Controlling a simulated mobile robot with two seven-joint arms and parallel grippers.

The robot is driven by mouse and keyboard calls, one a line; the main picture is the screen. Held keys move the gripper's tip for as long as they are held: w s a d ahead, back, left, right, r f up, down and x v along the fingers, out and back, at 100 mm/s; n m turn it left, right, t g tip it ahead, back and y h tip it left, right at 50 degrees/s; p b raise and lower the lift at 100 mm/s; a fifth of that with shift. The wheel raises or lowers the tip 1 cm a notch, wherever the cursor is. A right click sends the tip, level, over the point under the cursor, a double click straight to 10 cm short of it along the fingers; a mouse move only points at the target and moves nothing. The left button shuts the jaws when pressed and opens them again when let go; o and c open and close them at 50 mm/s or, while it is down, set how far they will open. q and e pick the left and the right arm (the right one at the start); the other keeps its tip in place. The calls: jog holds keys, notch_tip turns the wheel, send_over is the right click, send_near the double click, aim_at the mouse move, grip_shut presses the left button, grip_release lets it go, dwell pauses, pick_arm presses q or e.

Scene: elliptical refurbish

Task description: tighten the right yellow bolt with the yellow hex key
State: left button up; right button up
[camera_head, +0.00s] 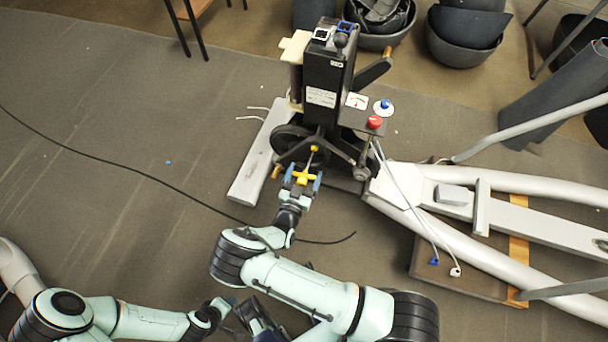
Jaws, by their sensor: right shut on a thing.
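The yellow hex key (302,178) is held in my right gripper (303,182), whose blue-tipped fingers are shut on its handle. Its shaft points up toward the crank area of the black elliptical drive unit (322,95). A small yellow spot (314,149) shows at the far end of the shaft. I cannot tell whether it is the bolt or the key's tip, or whether they touch. No other yellow bolt can be made out clearly. My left gripper (228,304) is low in the picture, away from the machine, and its fingers are too unclear to read.
The elliptical's white frame (520,215) spreads to the right, with a white foot bar (258,155) at left. A red knob (375,122) and cables sit beside the unit. A black cable (120,172) crosses the floor. Dark bins (462,45) stand behind. The left floor is mostly clear.

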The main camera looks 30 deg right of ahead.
jog(key=shift+w+d, duration=0.3)
jog(key=shift+d, duration=0.1)
dwell(0.8)
dwell(1.4)
dwell(0.3)
